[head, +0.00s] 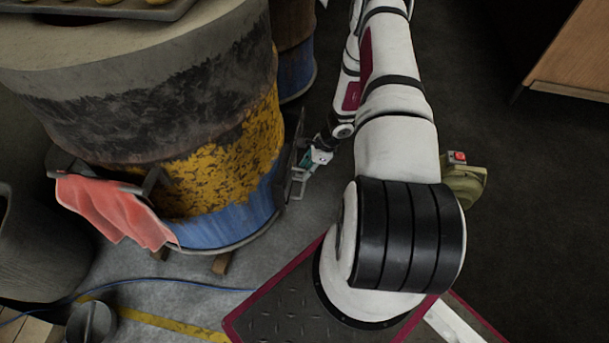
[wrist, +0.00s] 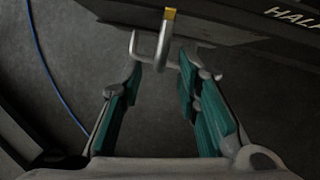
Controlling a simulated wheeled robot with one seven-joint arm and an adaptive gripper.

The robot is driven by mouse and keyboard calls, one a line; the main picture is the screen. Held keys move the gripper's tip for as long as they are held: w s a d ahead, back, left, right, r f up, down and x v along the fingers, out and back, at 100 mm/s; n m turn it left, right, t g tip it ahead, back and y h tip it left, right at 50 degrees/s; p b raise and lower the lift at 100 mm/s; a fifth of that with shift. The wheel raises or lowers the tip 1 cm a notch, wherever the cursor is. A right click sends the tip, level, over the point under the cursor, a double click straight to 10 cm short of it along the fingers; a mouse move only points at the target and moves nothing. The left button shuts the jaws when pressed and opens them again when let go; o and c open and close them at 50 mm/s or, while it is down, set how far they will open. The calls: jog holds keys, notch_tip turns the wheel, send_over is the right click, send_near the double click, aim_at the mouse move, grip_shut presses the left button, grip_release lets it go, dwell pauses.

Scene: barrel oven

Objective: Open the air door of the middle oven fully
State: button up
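A barrel oven (head: 215,150), dark at the top with worn yellow and blue paint below, stands at left in the head view. A dark door panel (head: 287,160) is on its right side. In the wrist view the dark panel (wrist: 245,32) crosses the top and carries lettering beginning "HAL". A bent grey metal handle (wrist: 150,62) with a yellow tip sticks out from it. My gripper (wrist: 160,72) is open, its teal-padded fingers on either side of the handle's near end, with gaps visible. In the head view my gripper (head: 310,163) is small and beside the door.
A second barrel (head: 297,65) stands behind. A red cloth (head: 110,208) hangs on a rail at the oven's front. A blue hose (head: 160,281) lies on the floor. A wooden cabinet (head: 575,55) is at upper right. The dark floor right of my arm is mostly clear.

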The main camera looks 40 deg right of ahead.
aim_at(304, 172)
jog(key=shift+b+x, duration=0.45)
jog(key=shift+x, duration=1.2)
jog(key=shift+r, duration=0.1)
grip_shut()
